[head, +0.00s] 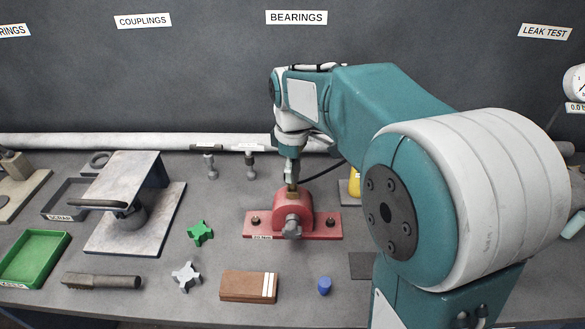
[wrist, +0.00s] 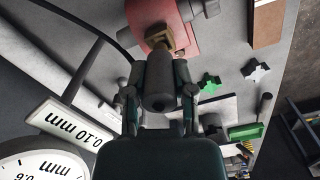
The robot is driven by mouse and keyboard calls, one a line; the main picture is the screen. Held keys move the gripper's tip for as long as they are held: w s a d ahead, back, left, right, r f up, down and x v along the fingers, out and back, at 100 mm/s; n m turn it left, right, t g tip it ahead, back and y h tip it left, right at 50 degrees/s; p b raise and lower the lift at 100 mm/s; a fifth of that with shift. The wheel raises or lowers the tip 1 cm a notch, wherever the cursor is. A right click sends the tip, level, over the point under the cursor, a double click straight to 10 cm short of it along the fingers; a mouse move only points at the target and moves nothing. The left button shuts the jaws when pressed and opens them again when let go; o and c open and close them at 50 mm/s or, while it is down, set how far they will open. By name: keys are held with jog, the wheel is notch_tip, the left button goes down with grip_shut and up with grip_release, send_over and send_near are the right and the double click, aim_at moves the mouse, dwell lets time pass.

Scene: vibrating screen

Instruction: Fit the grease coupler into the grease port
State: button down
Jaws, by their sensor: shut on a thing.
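The grease coupler (wrist: 159,82) is a dark grey cylinder in the wrist view. My gripper (wrist: 158,95) is shut on it, with one finger on each side. In the head view my gripper (head: 291,168) points down above the red bearing housing (head: 306,214). The brass grease port (wrist: 165,37) stands on top of the housing; it also shows in the head view (head: 292,190), directly under my gripper. The coupler's far end is at the port in both views. I cannot tell whether it touches, as its end hides the contact.
A black hose (head: 325,174) runs right behind the housing. A yellow object (head: 355,184) stands close by on the right. A green star knob (head: 200,232), a grey one (head: 186,276), a brown box (head: 249,286) and a blue cylinder (head: 324,286) lie in front. A dial gauge (wrist: 38,160) is near the wrist camera.

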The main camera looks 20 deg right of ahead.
jog(key=shift+f, duration=1.1)
jog(key=shift+c, duration=1.9)
grip_release()
notch_tip(320, 180, up, 12)
jog(key=shift+a+f, duration=0.1)
jog(key=s+f+m+t, duration=0.2)
jog(key=s+m, duration=0.3)
jog(key=s, duration=0.5)
jog(key=s+f+m+t, duration=0.3)
jog(key=s+f+m, duration=0.2)
jog(key=s, duration=0.5)
jog(key=shift+s, duration=0.4)
